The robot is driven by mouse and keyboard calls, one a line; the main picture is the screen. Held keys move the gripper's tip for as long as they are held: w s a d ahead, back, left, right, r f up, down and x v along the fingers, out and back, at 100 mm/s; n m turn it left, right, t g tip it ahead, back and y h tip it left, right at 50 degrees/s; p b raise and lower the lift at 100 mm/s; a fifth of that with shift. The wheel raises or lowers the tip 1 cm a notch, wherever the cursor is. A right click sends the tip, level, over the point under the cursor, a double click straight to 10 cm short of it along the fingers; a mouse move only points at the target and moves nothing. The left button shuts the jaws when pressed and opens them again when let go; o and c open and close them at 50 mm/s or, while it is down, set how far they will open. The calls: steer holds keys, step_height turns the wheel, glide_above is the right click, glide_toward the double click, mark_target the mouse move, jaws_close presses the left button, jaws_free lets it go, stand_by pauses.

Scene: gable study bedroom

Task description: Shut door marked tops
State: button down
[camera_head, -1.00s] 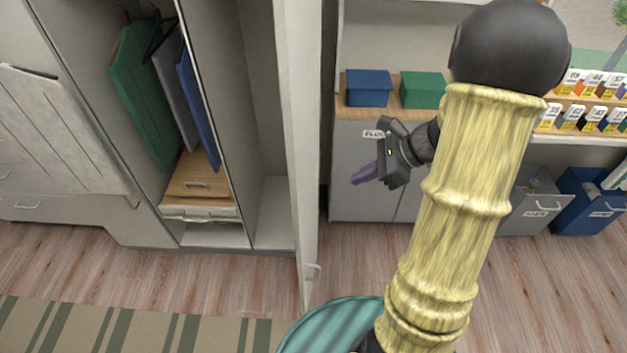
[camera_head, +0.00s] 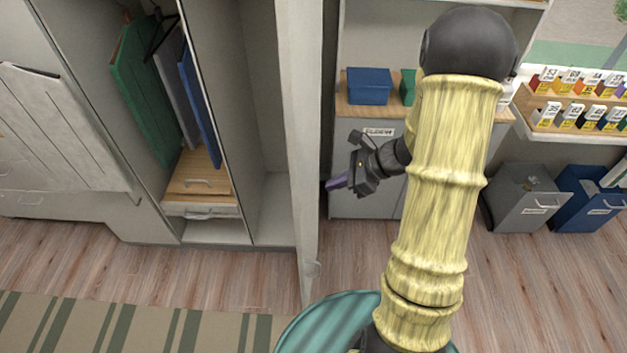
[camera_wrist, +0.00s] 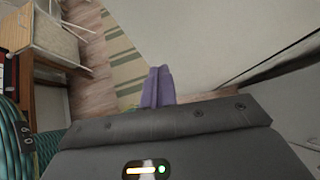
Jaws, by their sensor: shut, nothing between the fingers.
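In the wrist view the shut fingers (camera_wrist: 158,88) show beside a large pale surface (camera_wrist: 215,45). I cannot tell whether they touch the door.
A grey cabinet (camera_head: 350,150) with a label and a blue box (camera_head: 368,86) on top stands behind my gripper. Grey (camera_head: 525,200) and blue (camera_head: 590,200) bins stand at the right. Wooden floor (camera_head: 215,275) and a striped rug (camera_head: 130,325) lie clear before the wardrobe.

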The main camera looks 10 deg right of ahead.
mark_target(302, 189)
steer(key=a, duration=0.1)
steer(key=w+a+p, duration=0.1)
steer(key=a, duration=0.1)
steer(key=a+f+p, duration=0.1)
steer(key=shift+w+a, duration=0.2)
steer(key=shift+a, duration=0.15)
steer(key=shift+w+a+f, duration=0.15)
steer(key=shift+a, duration=0.15)
steer(key=shift+w+f, duration=0.1)
steer(key=shift+w, duration=0.1)
